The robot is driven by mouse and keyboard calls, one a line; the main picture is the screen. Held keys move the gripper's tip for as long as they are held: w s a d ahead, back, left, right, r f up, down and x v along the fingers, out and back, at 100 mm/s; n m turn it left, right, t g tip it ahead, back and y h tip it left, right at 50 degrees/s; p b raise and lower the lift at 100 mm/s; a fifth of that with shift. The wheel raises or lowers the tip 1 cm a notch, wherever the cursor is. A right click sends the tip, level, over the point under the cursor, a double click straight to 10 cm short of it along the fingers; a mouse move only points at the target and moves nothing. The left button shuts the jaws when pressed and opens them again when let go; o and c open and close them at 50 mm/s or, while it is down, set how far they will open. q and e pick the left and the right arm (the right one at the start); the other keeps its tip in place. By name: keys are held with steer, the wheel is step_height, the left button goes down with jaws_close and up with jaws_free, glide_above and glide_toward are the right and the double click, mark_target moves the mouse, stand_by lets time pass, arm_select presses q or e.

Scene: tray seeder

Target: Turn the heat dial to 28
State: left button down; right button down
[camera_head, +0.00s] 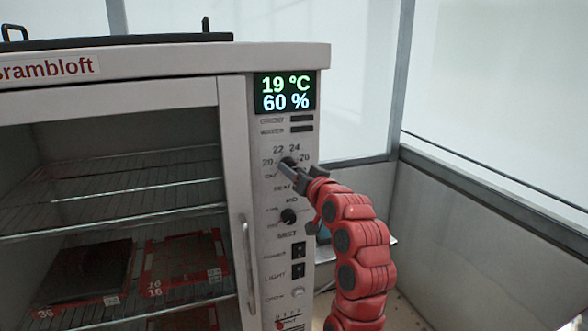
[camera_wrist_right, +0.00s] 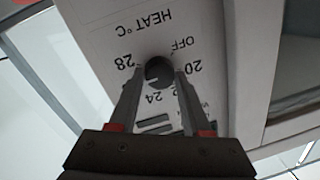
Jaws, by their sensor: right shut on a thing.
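The heat dial (camera_head: 289,161) is a small dark round knob on the cabinet's control panel, ringed by numbers and partly hidden by my right gripper (camera_head: 285,168). In the right wrist view, upside down, the dial (camera_wrist_right: 158,71) sits between the two fingertips of my right gripper (camera_wrist_right: 158,80), which is shut on it. The marks OFF, 20, 24 and 28 show around it. I cannot tell which mark the dial points at. The display (camera_head: 285,93) above reads 19 °C and 60 %. My left gripper is not in view.
A second dark dial (camera_head: 289,216) sits below, with two black switches (camera_head: 298,249) (camera_head: 298,271) under it. Left of the panel are the cabinet door's handle (camera_head: 248,268) and wire shelves (camera_head: 110,190) with trays. A low grey wall (camera_head: 470,220) stands to the right.

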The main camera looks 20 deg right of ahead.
steer(key=shift+m+t+p, duration=0.4)
steer(key=shift+m+p, duration=1.75)
steer(key=shift+m, duration=1.35)
steer(key=shift+c, duration=1.8)
jaws_free()
steer(key=shift+f, duration=0.1)
